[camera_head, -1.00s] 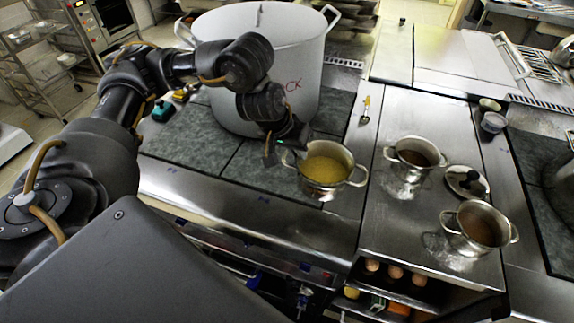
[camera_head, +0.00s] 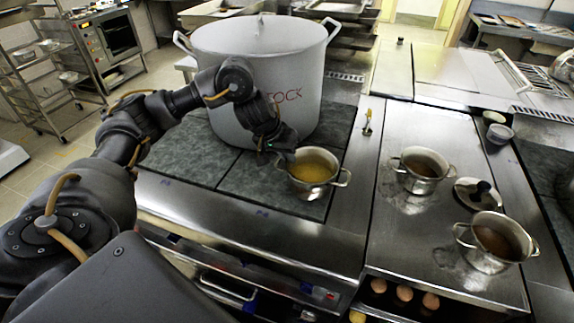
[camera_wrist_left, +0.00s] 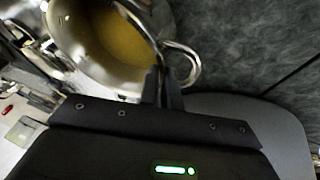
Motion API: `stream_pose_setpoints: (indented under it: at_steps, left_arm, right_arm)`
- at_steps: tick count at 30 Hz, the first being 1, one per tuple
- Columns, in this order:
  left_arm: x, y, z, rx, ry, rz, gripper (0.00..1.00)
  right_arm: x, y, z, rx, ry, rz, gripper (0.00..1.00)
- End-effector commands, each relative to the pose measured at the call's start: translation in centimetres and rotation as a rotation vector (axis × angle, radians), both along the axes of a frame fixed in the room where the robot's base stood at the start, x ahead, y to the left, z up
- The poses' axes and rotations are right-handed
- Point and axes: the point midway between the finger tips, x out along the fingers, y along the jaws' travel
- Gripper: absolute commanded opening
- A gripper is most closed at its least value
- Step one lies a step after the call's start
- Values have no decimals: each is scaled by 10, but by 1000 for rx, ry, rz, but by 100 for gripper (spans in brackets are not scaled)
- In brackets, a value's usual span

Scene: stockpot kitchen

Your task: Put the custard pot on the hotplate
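The custard pot (camera_head: 314,170) is a small steel pot with two loop handles and yellow contents. It is at the front right of the dark hotplate (camera_head: 185,152), right of the big stockpot, and looks upright. I cannot tell whether its base touches the plate. My left gripper (camera_head: 287,157) is at the pot's left handle. In the left wrist view the fingers (camera_wrist_left: 161,88) are close together on the handle (camera_wrist_left: 185,65), beside the pot (camera_wrist_left: 115,40). My right gripper is not in view.
A large stockpot (camera_head: 262,75) stands close behind the custard pot. On the steel counter to the right are two small pots (camera_head: 420,172) (camera_head: 492,243) and a lid (camera_head: 478,195). A small yellow-handled tool (camera_head: 367,122) lies on the strip between. The front hotplate left of the custard pot is clear.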

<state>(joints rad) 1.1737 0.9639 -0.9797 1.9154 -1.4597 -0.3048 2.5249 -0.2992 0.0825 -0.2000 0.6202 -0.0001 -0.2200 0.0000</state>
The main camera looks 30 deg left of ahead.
Motion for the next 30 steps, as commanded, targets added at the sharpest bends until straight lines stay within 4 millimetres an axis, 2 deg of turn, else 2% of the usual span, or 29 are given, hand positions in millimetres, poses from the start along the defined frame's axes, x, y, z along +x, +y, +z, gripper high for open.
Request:
stream_pose_setpoints:
  at_steps: [3,7,20,21,25,30]
  left_arm:
    - [1,1,-18,-4,2,2,0]
    - [1,1,-30,-3,0,2,0]
    - [2,1,-34,-2,-2,3,0]
    - [1,2,-35,0,1,1,9]
    - [1,1,-35,0,1,1,26]
    - [1,1,-35,0,1,1,26]
  right_arm:
    - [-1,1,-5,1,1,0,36]
    - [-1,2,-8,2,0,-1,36]
    - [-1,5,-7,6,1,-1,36]
    - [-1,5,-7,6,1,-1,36]
    - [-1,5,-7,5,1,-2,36]
    - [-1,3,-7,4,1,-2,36]
